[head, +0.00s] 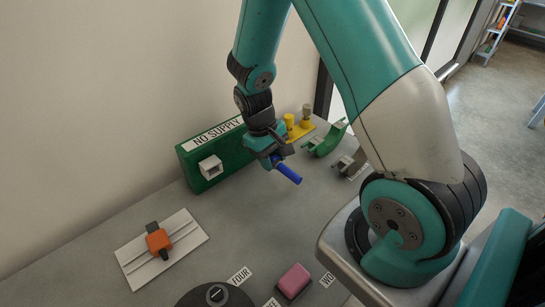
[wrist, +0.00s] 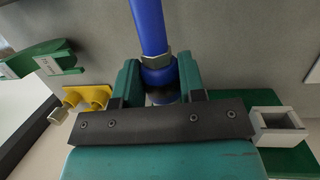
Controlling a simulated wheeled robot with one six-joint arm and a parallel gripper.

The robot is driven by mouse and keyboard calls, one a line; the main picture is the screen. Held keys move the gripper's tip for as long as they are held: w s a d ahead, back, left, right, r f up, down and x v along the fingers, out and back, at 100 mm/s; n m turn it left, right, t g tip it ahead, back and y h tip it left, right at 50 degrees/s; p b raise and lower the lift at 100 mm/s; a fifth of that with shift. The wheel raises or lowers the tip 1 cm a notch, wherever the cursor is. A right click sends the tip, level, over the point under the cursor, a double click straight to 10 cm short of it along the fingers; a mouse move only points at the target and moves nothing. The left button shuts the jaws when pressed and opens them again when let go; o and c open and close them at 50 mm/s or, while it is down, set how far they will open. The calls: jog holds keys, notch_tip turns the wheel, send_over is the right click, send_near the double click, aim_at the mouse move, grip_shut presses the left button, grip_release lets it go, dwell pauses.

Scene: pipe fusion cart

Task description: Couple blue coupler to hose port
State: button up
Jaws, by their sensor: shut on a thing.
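My gripper (head: 271,157) is above the bench in front of the green box. In the wrist view its two teal jaws (wrist: 160,84) are shut on the blue coupler (wrist: 157,72), which has a metal collar and a dark band. A blue rod-like length runs out from the coupler, pointing away from the wrist. In the head view the blue part (head: 287,172) slants down to the right. The green box (head: 190,165) reads "NO SUPPLY" and has a white square socket (head: 210,167), also in the wrist view (wrist: 278,125). I cannot tell which fitting is the hose port.
A yellow block with upright fittings (head: 298,128) and a green curved holder (head: 324,143) stand behind to the right. An orange clamp on a white plate (head: 159,240) is at the left. A pink block (head: 293,281) and a dark dial (head: 215,294) are in front. The bench middle is clear.

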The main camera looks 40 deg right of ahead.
jog(key=shift+w, duration=0.85)
jog(key=shift+w, duration=0.3)
jog(key=shift+w+p, duration=0.3)
jog(key=shift+w, duration=0.65)
jog(key=o, duration=1.1)
jog(key=shift+a+r, duration=0.1)
jog(key=shift+r, duration=0.05)
jog(key=b+v, duration=0.2)
jog(key=v, duration=1.5)
jog(key=shift+r, duration=0.1)
